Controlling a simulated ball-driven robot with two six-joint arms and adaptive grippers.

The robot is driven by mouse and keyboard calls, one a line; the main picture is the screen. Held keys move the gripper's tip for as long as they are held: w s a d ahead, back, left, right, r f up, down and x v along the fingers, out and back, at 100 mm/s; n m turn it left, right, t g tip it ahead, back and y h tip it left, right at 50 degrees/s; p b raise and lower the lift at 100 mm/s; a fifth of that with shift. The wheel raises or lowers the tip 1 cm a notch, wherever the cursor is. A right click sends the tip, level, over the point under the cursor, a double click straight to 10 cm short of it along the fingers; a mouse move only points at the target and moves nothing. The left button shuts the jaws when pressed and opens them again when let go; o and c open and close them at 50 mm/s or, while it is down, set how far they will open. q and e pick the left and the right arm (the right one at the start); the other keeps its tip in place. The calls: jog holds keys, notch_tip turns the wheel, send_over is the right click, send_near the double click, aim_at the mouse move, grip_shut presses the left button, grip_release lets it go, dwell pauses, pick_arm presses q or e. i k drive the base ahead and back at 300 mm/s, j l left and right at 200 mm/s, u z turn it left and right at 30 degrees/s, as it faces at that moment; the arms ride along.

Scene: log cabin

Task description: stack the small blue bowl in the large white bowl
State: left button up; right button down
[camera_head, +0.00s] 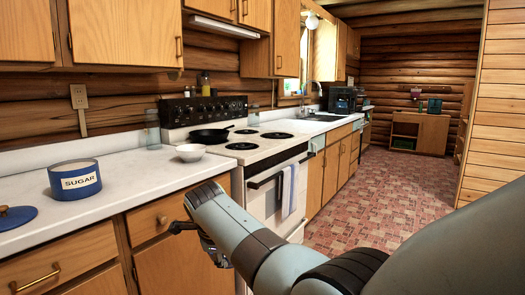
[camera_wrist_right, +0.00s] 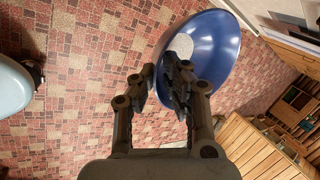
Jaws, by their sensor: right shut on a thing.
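A white bowl (camera_head: 191,152) stands upright on the counter just left of the stove. In the right wrist view my right gripper (camera_wrist_right: 172,84) is shut on the rim of the blue bowl (camera_wrist_right: 217,45), which is held above the tiled floor. In the head view my right gripper (camera_head: 186,229) is low in front of the counter drawers, below and apart from the white bowl. The arm covers much of it there, and the blue bowl is hidden. My left gripper is not in view.
A blue sugar canister (camera_head: 75,180) stands on the counter (camera_head: 135,172), with a blue lid (camera_head: 16,217) near its front edge. The stove (camera_head: 262,160) carries a black pan (camera_head: 211,134). The counter between canister and white bowl is clear. A towel (camera_head: 290,189) hangs from the oven.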

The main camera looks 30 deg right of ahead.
aim_at(191, 160)
jog(key=i+j+z, duration=0.1)
jog(key=i+z, duration=0.3)
jog(key=i+j+z, duration=0.35)
jog(key=i, duration=0.25)
jog(key=i+j, duration=0.15)
jog(key=i, duration=0.1)
